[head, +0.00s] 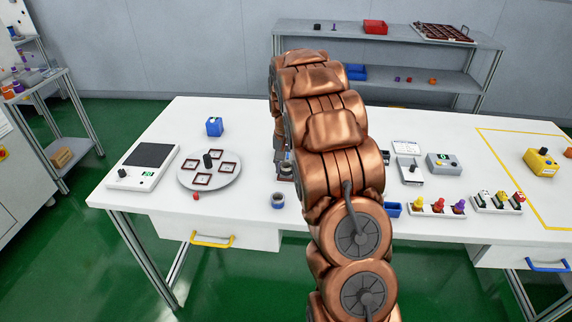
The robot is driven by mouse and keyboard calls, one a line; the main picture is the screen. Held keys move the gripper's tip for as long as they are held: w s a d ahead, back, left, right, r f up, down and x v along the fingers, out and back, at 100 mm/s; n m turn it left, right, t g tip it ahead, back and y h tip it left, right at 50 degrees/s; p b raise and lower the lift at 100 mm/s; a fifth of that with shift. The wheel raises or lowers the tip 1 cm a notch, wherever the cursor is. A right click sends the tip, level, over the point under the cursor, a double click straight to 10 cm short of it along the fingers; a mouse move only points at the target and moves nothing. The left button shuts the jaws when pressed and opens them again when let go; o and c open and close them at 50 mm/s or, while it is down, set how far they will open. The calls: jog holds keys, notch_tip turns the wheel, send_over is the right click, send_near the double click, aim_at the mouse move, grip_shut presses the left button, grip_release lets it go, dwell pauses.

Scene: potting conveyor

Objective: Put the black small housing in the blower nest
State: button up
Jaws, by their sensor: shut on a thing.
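My gripper (281,152) shows only as a narrow strip left of my copper-coloured arm, low over the middle of the white table. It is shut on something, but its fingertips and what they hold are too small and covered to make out. A small dark fixture with a reddish-brown base (285,179) stands right below it, partly behind my arm. I cannot tell whether this is the blower nest, or whether the held thing touches it. I cannot pick out the black small housing for certain.
On the white table (260,235), a grey turntable (228,180) with square frames and a scale (131,178) stand left. A blue ring-like part (278,202) lies near the front edge. Grey devices (443,164) and racks of coloured parts (437,211) stand right. Shelving (290,41) is behind.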

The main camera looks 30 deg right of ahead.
jog(key=shift+s+f+b, duration=0.2)
jog(key=shift+f+b, duration=0.15)
jog(key=shift+f, duration=0.5)
dwell(0.3)
jog(key=shift+a+f, duration=0.1)
jog(key=o, duration=0.5)
jog(key=shift+o, duration=1.1)
jog(key=shift+f, duration=0.2)
jog(key=shift+o, duration=1.4)
jog(key=shift+w+r, duration=0.1)
jog(key=shift+r, duration=0.1)
jog(key=shift+r, duration=0.1)
